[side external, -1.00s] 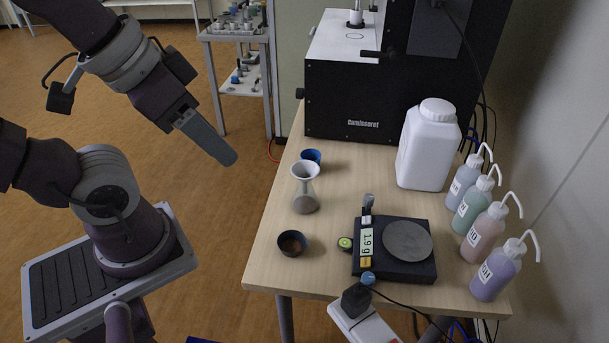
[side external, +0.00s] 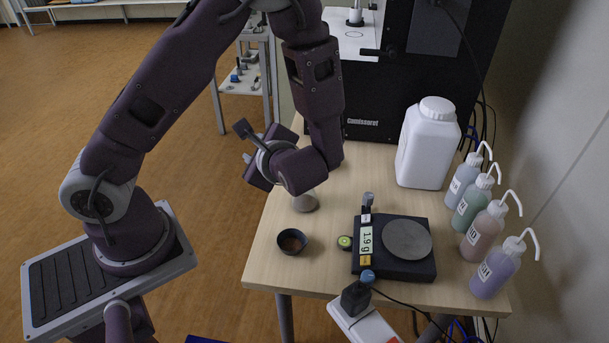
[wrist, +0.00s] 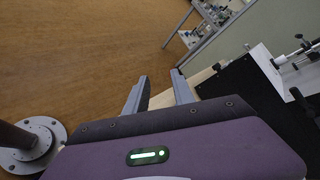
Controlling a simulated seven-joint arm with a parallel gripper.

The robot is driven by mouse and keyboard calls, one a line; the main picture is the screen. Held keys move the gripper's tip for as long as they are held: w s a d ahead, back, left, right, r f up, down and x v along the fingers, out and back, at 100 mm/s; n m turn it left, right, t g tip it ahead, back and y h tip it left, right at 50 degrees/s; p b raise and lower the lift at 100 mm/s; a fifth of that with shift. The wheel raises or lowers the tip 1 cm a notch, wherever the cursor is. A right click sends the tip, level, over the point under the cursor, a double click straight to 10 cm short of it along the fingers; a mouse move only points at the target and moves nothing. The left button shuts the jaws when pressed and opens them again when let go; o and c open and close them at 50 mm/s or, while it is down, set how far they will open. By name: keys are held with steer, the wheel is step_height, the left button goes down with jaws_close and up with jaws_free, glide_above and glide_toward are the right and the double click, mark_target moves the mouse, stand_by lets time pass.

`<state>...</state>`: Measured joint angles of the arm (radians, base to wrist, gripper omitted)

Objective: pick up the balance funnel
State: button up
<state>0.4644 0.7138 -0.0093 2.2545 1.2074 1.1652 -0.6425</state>
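A conical flask with brown contents (side external: 306,203) stands on the table in the side view. Only its lower part shows; the funnel-shaped top seen on it earlier is hidden behind my arm. I cannot tell for sure that this top is the balance funnel. The black balance (side external: 395,270) with its round grey pan (side external: 407,239) stands to the right, its display reading 1.9 g. In the wrist view my gripper (wrist: 160,78) has its two fingers apart, with only floor and a table edge seen beyond them.
A dark round bowl (side external: 292,242) sits near the left table edge. A large white bottle (side external: 426,146) and several wash bottles (side external: 482,232) line the right side. A black machine (side external: 372,108) blocks the back. Cables and a power strip (side external: 362,323) lie in front.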

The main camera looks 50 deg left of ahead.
steer(key=w+d+f+m+t, duration=0.3)
steer(key=w+f+m+t, duration=0.35)
steer(key=f, duration=0.45)
steer(key=shift+m+g+h, duration=0.35)
steer(key=shift+m+h, duration=0.05)
steer(key=shift+m, duration=0.05)
steer(key=x, duration=0.6)
steer(key=shift+w+a, duration=0.15)
steer(key=shift+a, duration=0.15)
jaws_close()
